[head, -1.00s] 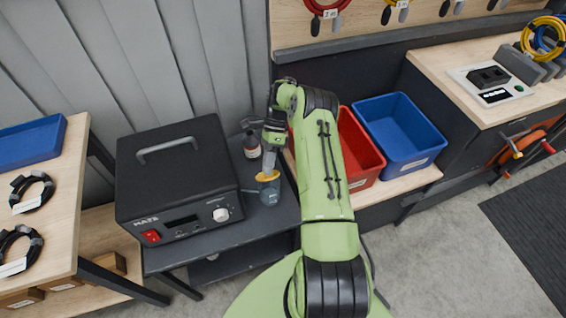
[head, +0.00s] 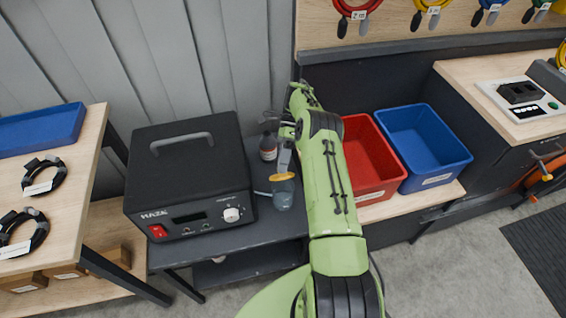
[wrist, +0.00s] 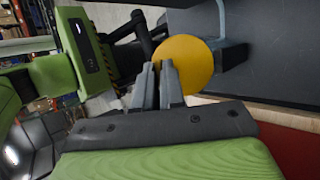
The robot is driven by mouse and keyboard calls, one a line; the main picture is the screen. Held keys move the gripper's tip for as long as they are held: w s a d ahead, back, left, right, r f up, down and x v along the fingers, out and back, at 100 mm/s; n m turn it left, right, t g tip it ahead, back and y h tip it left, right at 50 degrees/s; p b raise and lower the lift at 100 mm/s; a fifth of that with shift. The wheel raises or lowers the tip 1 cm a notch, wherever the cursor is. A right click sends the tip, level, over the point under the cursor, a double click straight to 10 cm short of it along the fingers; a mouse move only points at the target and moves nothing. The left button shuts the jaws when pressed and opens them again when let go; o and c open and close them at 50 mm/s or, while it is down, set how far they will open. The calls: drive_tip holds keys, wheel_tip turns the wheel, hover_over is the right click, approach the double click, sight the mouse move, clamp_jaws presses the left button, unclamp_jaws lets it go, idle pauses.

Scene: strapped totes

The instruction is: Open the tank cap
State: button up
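The tank (head: 283,196) is a small grey-blue vessel on the dark bench, right of the black haze machine (head: 188,180). Its round yellow cap (head: 283,177) sits on top and also shows in the wrist view (wrist: 188,65) as a full disc. My gripper (head: 285,160) is just above the cap. In the wrist view, my gripper's two grey fingers (wrist: 158,68) stand close together with a narrow gap, overlapping the cap's left edge. Whether they touch or pinch it I cannot tell.
A red bin (head: 372,196) and a blue bin (head: 437,178) are to the right, beyond my arm. A wooden bench with coiled cables (head: 40,175) is at the left. Grey panels stand behind.

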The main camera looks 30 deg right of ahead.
drive_tip(key=o, duration=0.4)
wheel_tip(320, 180, up, 10)
drive_tip(key=shift+p, duration=1.15)
